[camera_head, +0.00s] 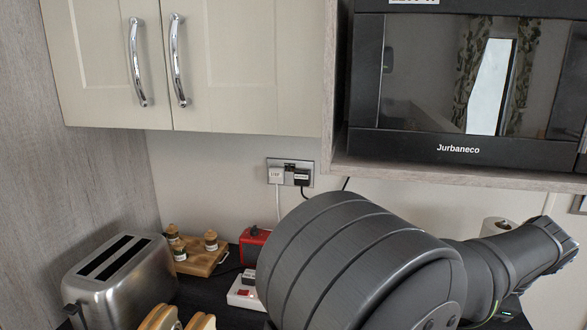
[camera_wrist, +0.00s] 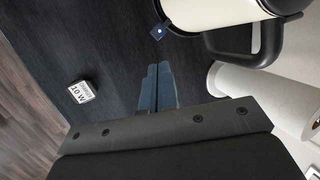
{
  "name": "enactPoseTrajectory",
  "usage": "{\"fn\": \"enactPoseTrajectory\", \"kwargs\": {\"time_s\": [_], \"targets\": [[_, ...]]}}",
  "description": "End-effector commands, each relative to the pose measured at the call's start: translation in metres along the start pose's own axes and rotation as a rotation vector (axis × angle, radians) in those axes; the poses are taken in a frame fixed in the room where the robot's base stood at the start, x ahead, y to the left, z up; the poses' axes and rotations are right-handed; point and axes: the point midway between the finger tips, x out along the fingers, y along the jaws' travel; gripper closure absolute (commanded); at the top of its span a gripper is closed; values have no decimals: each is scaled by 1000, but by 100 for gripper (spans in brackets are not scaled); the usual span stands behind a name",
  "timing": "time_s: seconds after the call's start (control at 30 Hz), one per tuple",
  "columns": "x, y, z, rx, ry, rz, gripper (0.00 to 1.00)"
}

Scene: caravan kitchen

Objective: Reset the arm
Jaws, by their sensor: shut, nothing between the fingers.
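My arm fills the lower right of the head view, with large dark grey links in front of the counter and the wall. My gripper (camera_wrist: 157,84) shows in the wrist view with its two dark blue-grey fingers together and nothing between them. It is over the dark worktop (camera_wrist: 110,45). In the head view the gripper's fingers cannot be made out.
In the wrist view a cream kettle-like vessel (camera_wrist: 225,10) with a black handle, a paper roll (camera_wrist: 265,95) and a small "10 W" block (camera_wrist: 80,92) surround the gripper. A toaster (camera_head: 122,280), spice rack (camera_head: 200,258), red box (camera_head: 252,245), microwave (camera_head: 465,90) and cupboards (camera_head: 240,65) frame the head view.

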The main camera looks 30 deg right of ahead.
Motion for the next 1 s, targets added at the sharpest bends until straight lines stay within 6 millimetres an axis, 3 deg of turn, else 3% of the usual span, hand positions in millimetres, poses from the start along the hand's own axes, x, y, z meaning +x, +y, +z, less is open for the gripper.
{"fn": "enactPoseTrajectory", "kwargs": {"time_s": [0.23,0.63,1.0], "targets": [[30,0,0,-2,0,0,100],[36,0,0,-4,2,-1,98],[36,0,0,-8,9,0,25]]}}
